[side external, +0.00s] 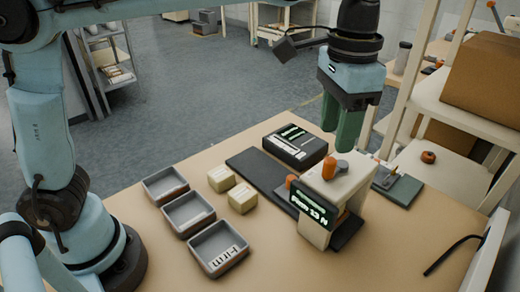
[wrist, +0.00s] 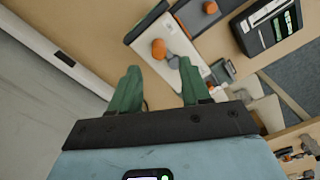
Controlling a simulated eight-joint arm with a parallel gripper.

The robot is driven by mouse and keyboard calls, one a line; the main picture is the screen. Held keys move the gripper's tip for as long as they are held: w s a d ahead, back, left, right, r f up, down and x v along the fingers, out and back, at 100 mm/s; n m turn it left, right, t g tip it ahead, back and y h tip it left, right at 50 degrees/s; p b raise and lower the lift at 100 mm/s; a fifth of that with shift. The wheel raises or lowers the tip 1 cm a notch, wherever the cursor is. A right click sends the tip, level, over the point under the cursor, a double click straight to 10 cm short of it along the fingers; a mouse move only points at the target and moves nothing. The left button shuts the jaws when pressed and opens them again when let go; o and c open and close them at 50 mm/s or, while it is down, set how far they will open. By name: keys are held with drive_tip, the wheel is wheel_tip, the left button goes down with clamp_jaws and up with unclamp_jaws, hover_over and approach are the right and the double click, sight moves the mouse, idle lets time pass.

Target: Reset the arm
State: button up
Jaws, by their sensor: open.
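My gripper (side external: 343,128) has green fingers and hangs pointing down above the back right of the table, just behind the cream test stand (side external: 338,188) in the side view. In the wrist view its two fingers (wrist: 158,74) stand apart with nothing between them, so it is open and empty. The cream stand has an orange knob (side external: 331,168) on top and a lit display (side external: 312,207) at its front; the knob also shows in the wrist view (wrist: 159,48). No fingertip visibly touches the stand.
Three grey trays (side external: 188,211) stand in a row on the table (side external: 130,210). Two cream blocks (side external: 242,197) lie beside them. A black device (side external: 295,146) with a lit screen stands behind a dark plate (side external: 255,168). A shelf (side external: 445,165) with boxes rises at the right.

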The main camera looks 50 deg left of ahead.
drive_tip(key=s+a+f+n+t, duration=0.3)
drive_tip(key=s+a+f, duration=0.1)
drive_tip(key=a, duration=0.6)
drive_tip(key=s+a+f+n+t, duration=0.3)
drive_tip(key=a+f, duration=0.3)
drive_tip(key=a, duration=0.4)
drive_tip(key=shift+s+a+t, duration=0.35)
drive_tip(key=shift+s+t, duration=0.1)
drive_tip(key=shift+t, duration=0.15)
drive_tip(key=shift+o, duration=0.4)
drive_tip(key=shift+r, duration=0.1)
